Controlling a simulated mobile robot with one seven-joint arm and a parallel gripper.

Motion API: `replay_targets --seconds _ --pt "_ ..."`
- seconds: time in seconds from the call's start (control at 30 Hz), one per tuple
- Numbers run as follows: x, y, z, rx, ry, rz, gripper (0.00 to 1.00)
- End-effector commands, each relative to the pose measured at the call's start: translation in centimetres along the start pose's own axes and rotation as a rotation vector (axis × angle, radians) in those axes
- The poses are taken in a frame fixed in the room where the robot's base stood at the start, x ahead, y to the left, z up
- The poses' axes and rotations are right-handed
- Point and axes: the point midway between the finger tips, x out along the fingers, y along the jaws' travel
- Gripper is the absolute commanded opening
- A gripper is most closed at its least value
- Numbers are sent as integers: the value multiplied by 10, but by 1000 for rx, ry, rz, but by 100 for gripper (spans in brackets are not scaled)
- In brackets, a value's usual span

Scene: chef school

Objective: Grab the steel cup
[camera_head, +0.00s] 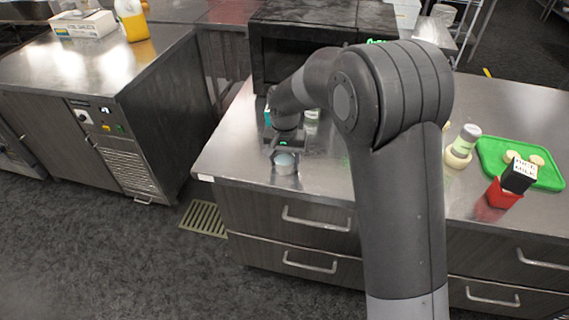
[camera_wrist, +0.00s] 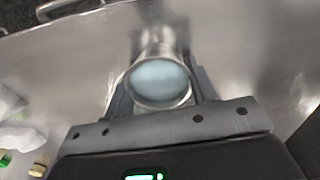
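The steel cup (camera_head: 285,166) stands upright near the front edge of the metal counter, left of my arm. In the wrist view the steel cup (camera_wrist: 158,82) is seen from above, with a round rim and a pale bluish inside. My gripper (camera_head: 284,151) is low over the counter at the cup. In the wrist view the two fingers of my gripper (camera_wrist: 158,98) are apart, one on each side of the cup. I cannot tell whether they touch its wall. The palm hides the near side.
A black microwave (camera_head: 310,40) stands behind my gripper. To the right are a green tray (camera_head: 520,165), a red container (camera_head: 501,194) with a black-and-white box, and a shaker (camera_head: 464,145). A floor gap separates this counter from the left one (camera_head: 95,65).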

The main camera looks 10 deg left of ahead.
Motion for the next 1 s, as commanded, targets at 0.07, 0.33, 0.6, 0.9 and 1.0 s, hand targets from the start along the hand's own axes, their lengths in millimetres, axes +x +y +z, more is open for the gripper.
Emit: replay_targets --seconds 0.07,0.33,0.6,0.9,1.0 --pt "0 0 0 0 0 0 45" --pt "0 0 0 0 0 0 26" --pt "-3 0 0 0 1 0 26" --pt "-40 0 0 0 3 -2 26" --pt "-53 19 1 5 3 -1 26"
